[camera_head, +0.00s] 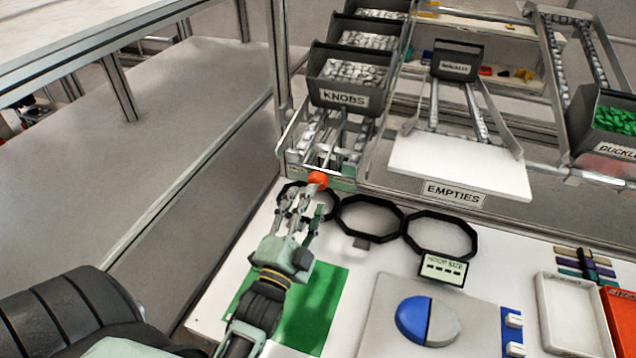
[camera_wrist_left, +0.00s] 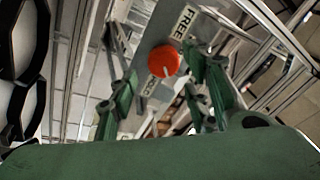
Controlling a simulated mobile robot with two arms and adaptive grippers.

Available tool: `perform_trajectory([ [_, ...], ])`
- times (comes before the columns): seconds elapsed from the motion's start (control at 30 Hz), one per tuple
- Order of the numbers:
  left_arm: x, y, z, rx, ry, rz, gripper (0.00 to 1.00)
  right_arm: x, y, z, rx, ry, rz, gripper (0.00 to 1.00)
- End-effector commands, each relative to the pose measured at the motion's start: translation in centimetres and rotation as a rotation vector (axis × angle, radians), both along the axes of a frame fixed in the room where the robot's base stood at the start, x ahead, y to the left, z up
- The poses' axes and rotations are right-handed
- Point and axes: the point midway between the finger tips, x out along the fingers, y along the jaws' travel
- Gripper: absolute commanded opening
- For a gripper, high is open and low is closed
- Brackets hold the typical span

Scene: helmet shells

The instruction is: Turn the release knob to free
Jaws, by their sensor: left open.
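The release knob (camera_head: 318,180) is a small red-orange knob on the front of the rack below the KNOBS bin. In the left wrist view the knob (camera_wrist_left: 164,61) is round, with a white pointer mark at its lower edge. A FREE label (camera_wrist_left: 184,22) is above it, and another label (camera_wrist_left: 157,86), hard to read, is just below it near the pointer. My left gripper (camera_head: 306,206) is open just in front of and below the knob. In the wrist view its green fingers (camera_wrist_left: 160,88) stand on either side of the knob, apart from it. My right gripper does not show.
The KNOBS bin (camera_head: 345,86) stands above on the rack, and the EMPTIES chute (camera_head: 460,168) is to its right. Several black rings (camera_head: 370,216) lie along the table's back edge. A green mat (camera_head: 312,318) lies under my left arm. A blue and grey disc (camera_head: 427,320) is to the right.

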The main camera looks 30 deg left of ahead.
Motion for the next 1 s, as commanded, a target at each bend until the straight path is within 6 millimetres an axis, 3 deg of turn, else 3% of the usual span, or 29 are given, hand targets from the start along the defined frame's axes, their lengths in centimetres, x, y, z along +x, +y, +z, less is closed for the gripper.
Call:
perform_trajectory([
  [0.1,2.0,0.4,0.8,0.001,-0.001,0.0,0.44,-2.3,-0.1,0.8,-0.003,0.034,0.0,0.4],
  [0.2,3.2,0.7,1.0,0.0,-0.001,0.0,0.44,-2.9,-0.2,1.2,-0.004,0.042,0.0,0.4],
  [0.33,4.2,0.9,1.1,0.0,0.0,0.0,0.44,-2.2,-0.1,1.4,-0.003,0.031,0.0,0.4],
  [0.5,4.4,0.9,1.0,0.0,0.002,0.0,0.44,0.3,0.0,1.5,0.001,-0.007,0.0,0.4],
  [0.63,4.4,0.9,1.0,0.0,0.002,0.0,0.44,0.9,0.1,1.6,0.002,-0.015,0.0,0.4],
  [1.0,4.4,0.9,0.9,-0.002,0.003,0.0,0.13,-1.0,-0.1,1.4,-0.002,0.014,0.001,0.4],
])
